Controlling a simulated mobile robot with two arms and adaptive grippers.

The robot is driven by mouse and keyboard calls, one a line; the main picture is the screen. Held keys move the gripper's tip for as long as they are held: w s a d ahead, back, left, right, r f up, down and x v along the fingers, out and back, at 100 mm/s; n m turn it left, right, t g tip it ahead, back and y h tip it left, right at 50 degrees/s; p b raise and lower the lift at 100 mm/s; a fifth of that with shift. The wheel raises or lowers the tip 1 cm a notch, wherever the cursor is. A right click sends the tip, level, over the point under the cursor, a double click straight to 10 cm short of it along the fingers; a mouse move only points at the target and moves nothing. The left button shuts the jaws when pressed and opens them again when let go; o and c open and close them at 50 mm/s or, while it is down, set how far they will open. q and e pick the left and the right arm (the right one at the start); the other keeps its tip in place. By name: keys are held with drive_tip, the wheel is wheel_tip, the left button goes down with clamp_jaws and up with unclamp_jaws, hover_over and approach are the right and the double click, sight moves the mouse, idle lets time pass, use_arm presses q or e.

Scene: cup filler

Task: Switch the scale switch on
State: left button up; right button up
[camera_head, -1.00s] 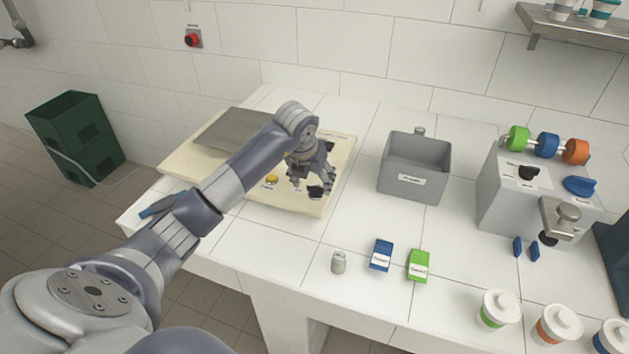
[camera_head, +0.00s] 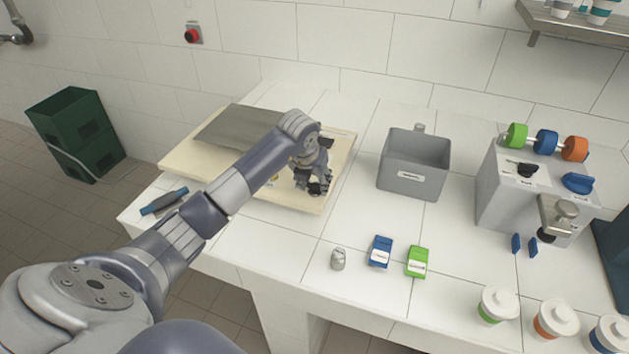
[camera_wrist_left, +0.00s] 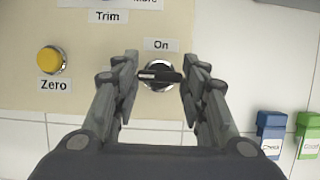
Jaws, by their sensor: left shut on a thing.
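The scale (camera_head: 183,162) is a wide cream body with a grey metal plate (camera_head: 235,128), partly behind my left arm. The scale switch (camera_wrist_left: 160,75) is a black knob on a silver round base, with its bar lying sideways in the left wrist view. A label "On" (camera_wrist_left: 158,44) sits just above it. My left gripper (camera_head: 318,188) is at the scale's front right corner and hides the switch in the head view. In the left wrist view its fingers (camera_wrist_left: 159,78) are shut on the ends of the switch's bar.
A yellow Zero button (camera_wrist_left: 51,60) is left of the switch. A grey bin (camera_head: 413,185) stands right of the scale. A small metal weight (camera_head: 338,259), a blue packet (camera_head: 380,252) and a green packet (camera_head: 417,262) are in front. The dispenser (camera_head: 495,195) is farther right.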

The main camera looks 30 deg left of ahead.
use_arm(q)
drive_tip(key=shift+a+f+m+b, duration=0.1)
drive_tip(key=shift+m+b, duration=0.3)
drive_tip(key=shift+b, duration=0.05)
drive_tip(key=m+h+b, duration=0.1)
drive_tip(key=m+b, duration=0.1)
drive_tip(key=m, duration=0.1)
drive_tip(key=shift+a+f+b, duration=0.1)
drive_tip(key=shift+a+b, duration=0.05)
drive_tip(key=shift+b, duration=0.2)
drive_tip(key=m+h+b, duration=0.2)
drive_tip(key=m+b, duration=0.1)
drive_tip(key=m, duration=0.1)
drive_tip(key=shift+m, duration=0.3)
drive_tip(key=m, duration=0.2)
drive_tip(key=m+g+h+b, duration=0.1)
drive_tip(key=m, duration=0.1)
drive_tip(key=shift+w+a+h+b, duration=0.1)
drive_tip(key=shift+w+h+b, duration=0.05)
drive_tip(key=shift+h+b, duration=0.15)
drive_tip(key=shift+w+r+m+g+h+b, duration=0.15)
drive_tip(key=shift+m+g+b, duration=0.3)
drive_tip(key=shift+m, duration=0.9)
drive_tip(key=shift+s+r+m+g+h+b, duration=0.15)
drive_tip(key=shift+m+g, duration=0.5)
drive_tip(key=shift+m, duration=0.7)
drive_tip(key=shift+f, duration=0.1)
drive_tip(key=o, duration=1.1)
drive_tip(key=shift+w, duration=0.1)
drive_tip(key=shift+c, duration=0.2)
